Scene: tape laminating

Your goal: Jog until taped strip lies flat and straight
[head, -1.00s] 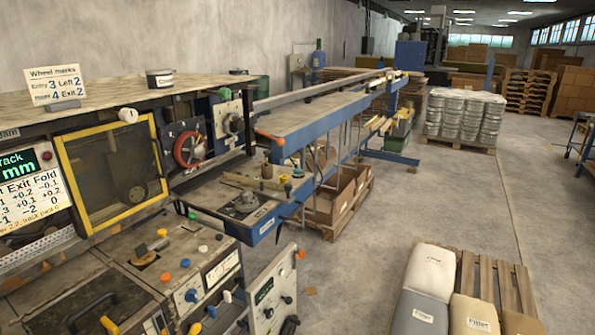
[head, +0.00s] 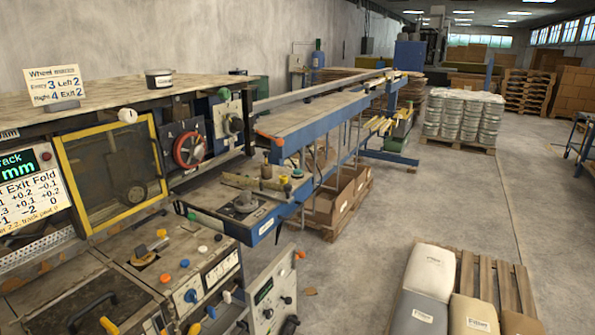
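The laminating machine fills the left side of the head view. Its yellow-framed guard window (head: 113,172) is closed, and the inside is dim. A red handwheel (head: 189,150) sits right of the guard. A control panel (head: 205,268) with coloured knobs and buttons lies below, and a tilted panel (head: 268,300) with a small green display stands beside it. A long blue-edged table (head: 312,122) runs away from the machine. I cannot make out the taped strip or how it lies. Neither of my grippers is in view.
A wheel marks card (head: 54,86) stands on the machine top. A green display (head: 20,162) sits above a table of fold numbers at far left. Filled sacks (head: 430,270) lie on a pallet at front right. The concrete floor between is largely clear.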

